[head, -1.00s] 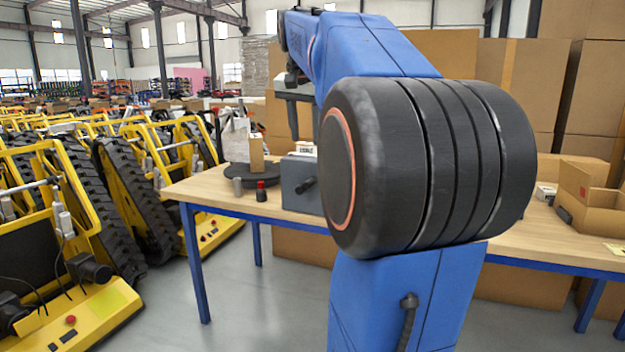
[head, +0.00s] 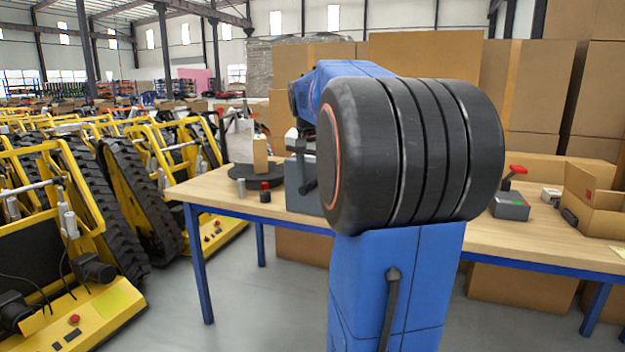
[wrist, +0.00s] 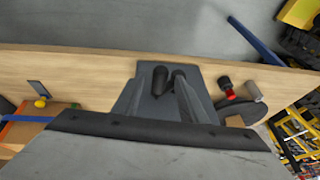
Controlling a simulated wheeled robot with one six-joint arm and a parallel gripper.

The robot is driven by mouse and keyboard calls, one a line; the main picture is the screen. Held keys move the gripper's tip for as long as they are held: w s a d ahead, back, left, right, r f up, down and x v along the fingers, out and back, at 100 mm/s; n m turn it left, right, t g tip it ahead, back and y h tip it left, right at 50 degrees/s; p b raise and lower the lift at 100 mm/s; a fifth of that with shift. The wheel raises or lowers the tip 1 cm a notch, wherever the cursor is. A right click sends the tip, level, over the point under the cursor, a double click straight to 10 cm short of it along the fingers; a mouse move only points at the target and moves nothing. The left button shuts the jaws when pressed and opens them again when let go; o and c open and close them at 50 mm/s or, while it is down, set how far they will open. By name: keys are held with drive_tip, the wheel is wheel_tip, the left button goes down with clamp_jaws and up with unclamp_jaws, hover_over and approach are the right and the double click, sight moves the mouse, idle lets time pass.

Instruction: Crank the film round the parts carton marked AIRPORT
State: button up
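A brown carton (head: 260,153) stands upright on a dark round turntable (head: 268,178) at the table's left end, with a pale grey-white sheet or panel (head: 238,142) behind it. I cannot read AIRPORT on it. A grey crank box (head: 303,198) with a black handle stands right of the turntable, partly hidden by my arm. My gripper (head: 303,160) is low over the crank box, at the handle. In the wrist view two dark rounded ends (wrist: 168,80) sit close together over the grey box; I cannot tell fingers from handle, or whether they grip. The turntable (wrist: 243,110) is partly hidden there.
A red-capped bottle (head: 264,192) and a grey cylinder (head: 240,187) stand at the table's front edge beside the turntable. At the right are a grey device with a red lever (head: 511,204) and an open carton (head: 597,205). Yellow tracked carriers (head: 75,240) fill the left floor.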

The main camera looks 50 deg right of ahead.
drive_tip(key=shift+f, duration=0.2)
clamp_jaws()
drive_tip(key=shift+w, duration=0.15)
drive_tip(key=w+a+n+g+h, duration=0.3)
drive_tip(key=w+g+h, duration=0.3)
drive_tip(key=g, duration=0.6)
drive_tip(key=shift+w+a+g+h, duration=0.25)
drive_tip(key=shift+w+g+h, duration=0.15)
drive_tip(key=shift+w, duration=0.8)
drive_tip(key=shift+f+n, duration=0.15)
drive_tip(key=shift+n, duration=0.15)
